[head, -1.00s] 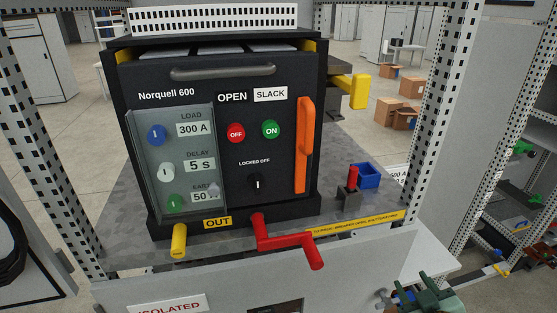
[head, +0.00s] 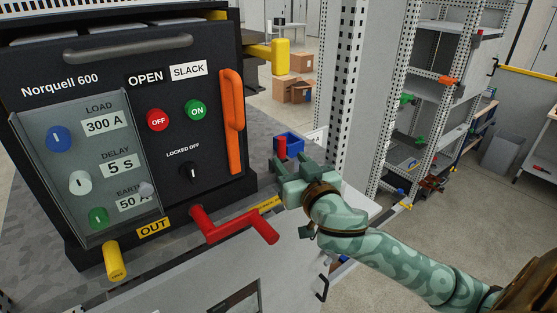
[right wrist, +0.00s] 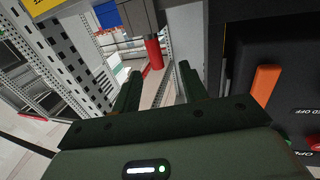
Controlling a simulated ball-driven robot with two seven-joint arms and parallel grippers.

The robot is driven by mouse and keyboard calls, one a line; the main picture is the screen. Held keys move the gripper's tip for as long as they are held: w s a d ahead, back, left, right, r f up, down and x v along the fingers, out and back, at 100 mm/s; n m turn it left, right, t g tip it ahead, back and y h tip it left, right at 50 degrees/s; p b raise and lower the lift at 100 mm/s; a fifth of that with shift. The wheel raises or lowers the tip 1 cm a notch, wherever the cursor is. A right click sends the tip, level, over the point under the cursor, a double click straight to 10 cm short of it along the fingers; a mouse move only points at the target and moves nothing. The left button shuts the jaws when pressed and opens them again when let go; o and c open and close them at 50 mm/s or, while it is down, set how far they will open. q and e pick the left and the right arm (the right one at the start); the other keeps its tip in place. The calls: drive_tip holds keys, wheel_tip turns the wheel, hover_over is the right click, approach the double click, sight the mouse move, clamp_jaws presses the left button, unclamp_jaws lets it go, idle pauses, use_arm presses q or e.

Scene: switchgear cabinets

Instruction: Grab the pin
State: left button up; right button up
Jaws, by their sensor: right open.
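The red pin (head: 282,146) stands upright near the back right of the cabinet shelf, beside the breaker. In the right wrist view the red pin (right wrist: 153,54) appears upside down, rising from a dark block (right wrist: 139,16). My right gripper (head: 279,173) is at the pin, in front of its lower part and hiding the block in the head view. In the right wrist view its two fingers (right wrist: 159,75) are apart, with the pin seen in the gap just beyond the tips. I cannot tell whether they touch it. My left gripper is out of view.
A blue bin (head: 291,139) sits just behind the pin. The black breaker (head: 150,150) with an orange handle (head: 231,121) stands left of it. A red crank (head: 236,225) juts out in front. A perforated white post (head: 351,80) rises close on the right.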

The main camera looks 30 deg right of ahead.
sight(283, 147)
drive_tip(key=shift+w+d+r, duration=0.1)
drive_tip(key=shift+w+d, duration=0.05)
drive_tip(key=shift+w, duration=0.3)
drive_tip(key=shift+w+d+r, duration=0.1)
drive_tip(key=shift+w+d, duration=0.05)
drive_tip(key=shift+w, duration=0.25)
drive_tip(key=shift+w+d, duration=0.3)
drive_tip(key=shift+w, duration=0.25)
drive_tip(key=shift+w+d+p, duration=0.1)
drive_tip(key=shift+w+p, duration=0.25)
drive_tip(key=shift+p, duration=0.15)
drive_tip(key=w, duration=0.2)
drive_tip(key=w+p, duration=0.1)
drive_tip(key=w, duration=0.1)
drive_tip(key=shift+d+f, duration=0.1)
drive_tip(key=shift+d, duration=0.3)
drive_tip(key=shift+w+d+f, duration=0.1)
drive_tip(key=shift+w+f, duration=0.05)
drive_tip(key=shift+w, duration=0.1)
drive_tip(key=shift+s, duration=0.15)
drive_tip(key=c, duration=0.3)
clamp_jaws()
